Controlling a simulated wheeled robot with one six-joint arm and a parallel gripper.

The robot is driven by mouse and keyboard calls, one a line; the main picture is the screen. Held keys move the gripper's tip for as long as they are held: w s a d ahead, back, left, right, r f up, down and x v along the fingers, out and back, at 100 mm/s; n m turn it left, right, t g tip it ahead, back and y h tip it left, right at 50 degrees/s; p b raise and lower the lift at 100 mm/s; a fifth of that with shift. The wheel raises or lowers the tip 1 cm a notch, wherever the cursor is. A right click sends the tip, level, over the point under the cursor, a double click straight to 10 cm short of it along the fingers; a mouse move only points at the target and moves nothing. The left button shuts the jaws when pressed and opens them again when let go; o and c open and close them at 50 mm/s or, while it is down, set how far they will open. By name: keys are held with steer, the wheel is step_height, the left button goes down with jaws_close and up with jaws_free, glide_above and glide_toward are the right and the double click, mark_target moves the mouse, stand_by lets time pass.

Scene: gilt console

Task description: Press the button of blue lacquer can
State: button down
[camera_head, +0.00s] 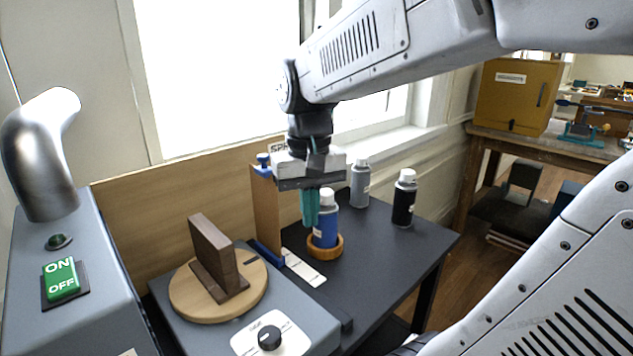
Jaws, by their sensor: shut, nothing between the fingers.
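The blue lacquer can (326,228) stands upright in a round wooden ring holder (327,249) on the dark table. It has a white top (327,196) and a pale label. My gripper (310,222) points down, with its teal fingers closed together and empty. The fingers overlap the left side of the blue can in the picture, with their tips beside its upper body. I cannot tell whether they touch it. The button on the can's top is too small to make out.
A grey can (360,186) and a black can (404,202) stand behind and right on the dark table (395,252). A wooden panel (266,213) stands left of the blue can. A round turntable (183,298) bears a dark wooden piece (213,256). A grey ON/OFF machine (100,290) is far left.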

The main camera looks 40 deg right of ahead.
steer(key=w+d+r+m, duration=0.2)
steer(key=w+d+m, duration=0.2)
steer(key=w+d, duration=0.3)
steer(key=w+d+r+m, duration=0.3)
steer(key=w+d+m, duration=0.2)
steer(key=d, duration=0.4)
step_height(320, 180, up, 4)
steer(key=m, duration=0.4)
glide_above(327, 192)
steer(key=shift+w+d+f, duration=0.15)
steer(key=shift+w, duration=0.05)
step_height(327, 192, down, 14)
steer(key=shift+f, duration=0.1)
steer(key=shift+s+f, duration=0.25)
steer(key=shift+f, duration=0.75)
step_height(327, 192, up, 15)
steer(key=shift+w+r, duration=0.2)
steer(key=shift+w, duration=0.05)
